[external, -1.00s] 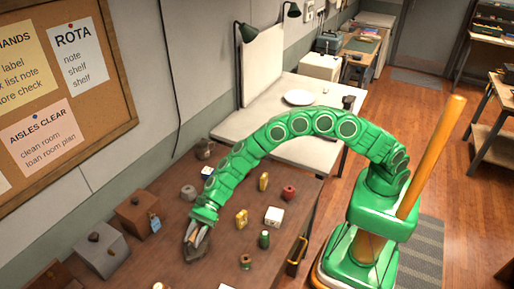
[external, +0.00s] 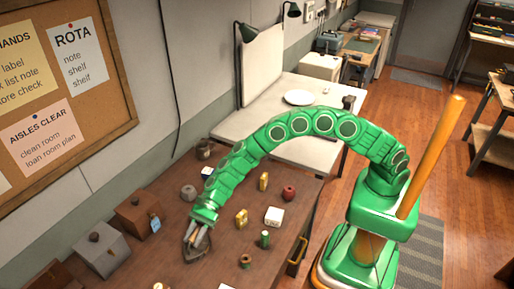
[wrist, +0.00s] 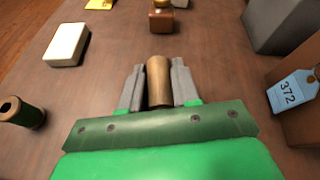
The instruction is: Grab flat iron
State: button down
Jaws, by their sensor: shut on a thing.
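The flat iron (external: 194,256) is a dark grey, pointed piece on the brown table, below my gripper in the external view. Its brown, rounded handle (wrist: 158,80) stands between the two grey fingers in the wrist view. My gripper (external: 198,239) points down and is shut on this handle; its fingers also show in the wrist view (wrist: 158,88). The iron's grey body is hidden in the wrist view. I cannot tell whether the iron touches the table.
A brown box (external: 138,215) with a blue tag reading 372 (wrist: 292,92) and a grey box (external: 103,249) stand on the wall side. Bare table lies between.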

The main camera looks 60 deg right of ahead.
dwell(0.4)
jog(key=shift+r, duration=0.45)
notch_tip(320, 180, up, 2)
jog(key=shift+r, duration=0.1)
jog(key=s+d+r, duration=0.9)
jog(key=d+r, duration=0.1)
jog(key=shift+s+d, duration=0.15)
jog(key=shift+d, duration=0.05)
dwell(0.3)
